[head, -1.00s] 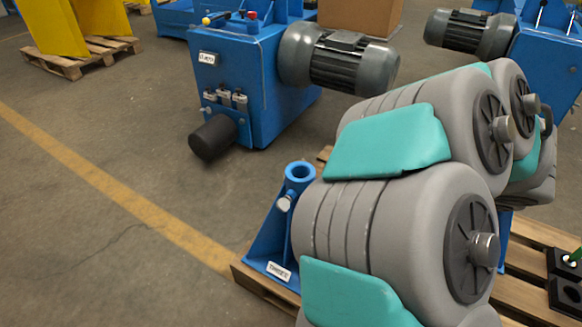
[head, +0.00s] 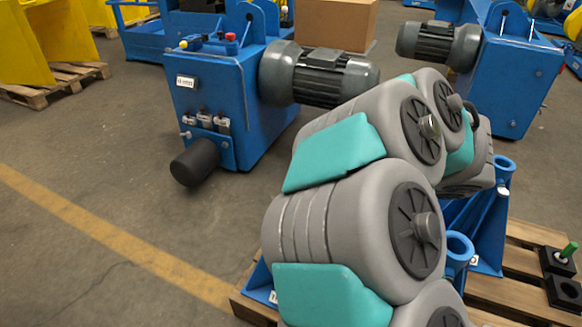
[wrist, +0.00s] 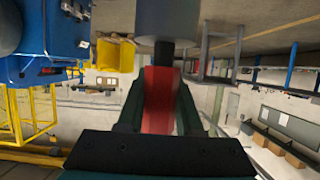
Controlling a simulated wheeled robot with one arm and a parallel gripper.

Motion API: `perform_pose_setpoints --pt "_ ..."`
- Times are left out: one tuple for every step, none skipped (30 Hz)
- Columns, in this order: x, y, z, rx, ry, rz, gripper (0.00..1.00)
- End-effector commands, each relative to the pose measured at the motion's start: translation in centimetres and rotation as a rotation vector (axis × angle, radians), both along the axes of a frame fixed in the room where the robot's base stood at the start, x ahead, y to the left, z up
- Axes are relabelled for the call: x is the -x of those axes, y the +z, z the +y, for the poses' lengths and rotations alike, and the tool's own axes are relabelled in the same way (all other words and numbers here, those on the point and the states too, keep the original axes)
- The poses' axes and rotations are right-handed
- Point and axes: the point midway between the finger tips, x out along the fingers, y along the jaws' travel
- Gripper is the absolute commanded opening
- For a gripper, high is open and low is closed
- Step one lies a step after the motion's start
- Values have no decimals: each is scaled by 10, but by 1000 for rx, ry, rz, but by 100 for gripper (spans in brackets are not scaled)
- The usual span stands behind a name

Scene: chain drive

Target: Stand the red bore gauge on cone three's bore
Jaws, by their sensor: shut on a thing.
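The red bore gauge (wrist: 158,98) is between the two dark fingers of my gripper (wrist: 160,100) in the wrist view, gripped there. A grey cylinder (wrist: 166,20) on a dark neck is in line beyond the red part. In the head view my arm hides the gripper and gauge. Two blue cone stands show open bores, one at the right (head: 503,164) and one nearer (head: 459,246), partly behind my arm. A blue stand at the left (head: 262,286) is mostly covered, its bore hidden. I cannot read which stand is cone three.
The stands are on a wooden pallet (head: 520,282). At its right are a black block holding a green gauge (head: 569,250) and an empty-looking black block (head: 567,292). A blue machine (head: 215,95) with a grey motor (head: 322,76) stands behind. The floor at left is clear.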

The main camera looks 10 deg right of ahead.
Motion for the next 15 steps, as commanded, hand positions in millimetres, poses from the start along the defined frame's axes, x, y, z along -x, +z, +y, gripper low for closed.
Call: perform_pose_setpoints --pt "-8 1 2 -3 7 -3 0" --pt "-12 1 3 -4 8 -3 0" --pt "-19 0 4 -5 7 -4 0" --pt "-24 -1 4 -4 4 -3 0" --pt "-29 -2 4 -4 5 -2 0" --pt "-36 -2 5 -5 6 -1 0" --pt "-41 -2 6 -6 6 -2 0" --pt "-47 -2 6 -7 5 -3 0" --pt "-54 -3 6 -4 4 -4 0" --pt "-59 -4 7 -3 5 -3 0" --pt "-64 -4 8 -3 6 -3 0" --pt "-69 -5 8 -4 6 -3 0" --pt "-74 -5 9 -5 5 -1 0" --pt "-77 -6 9 -5 2 -1 0" --pt "-81 -6 8 -4 2 -2 0"
